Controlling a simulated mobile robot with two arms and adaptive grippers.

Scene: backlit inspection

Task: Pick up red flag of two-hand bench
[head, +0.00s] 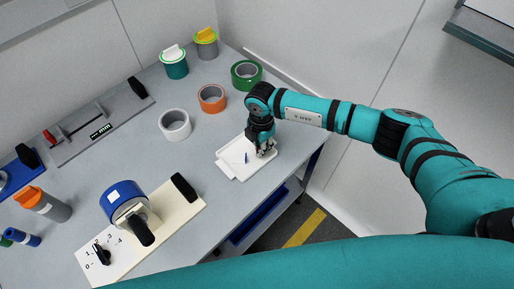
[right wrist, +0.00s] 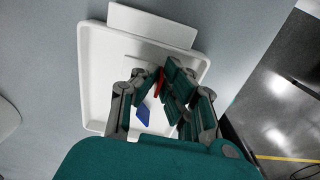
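The red flag (right wrist: 158,84) shows in the right wrist view as a narrow red strip between the fingers of my right gripper (right wrist: 160,80). The fingers are close together, with the red strip against their pads; the rest of the flag is hidden. In the head view the right gripper (head: 264,150) is low over the right part of a white tray (head: 229,175), and I cannot make out the red flag there. A blue piece (right wrist: 143,115) lies in the tray beside the fingers; whether the red flag touches the tray is unclear. My left gripper is not in view.
The grey bench (head: 155,155) holds tape rolls in white (head: 174,124), orange (head: 212,98) and green (head: 246,74). A cream board with a blue round device (head: 124,200) stands left of the tray. The bench edge is close to the tray's right.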

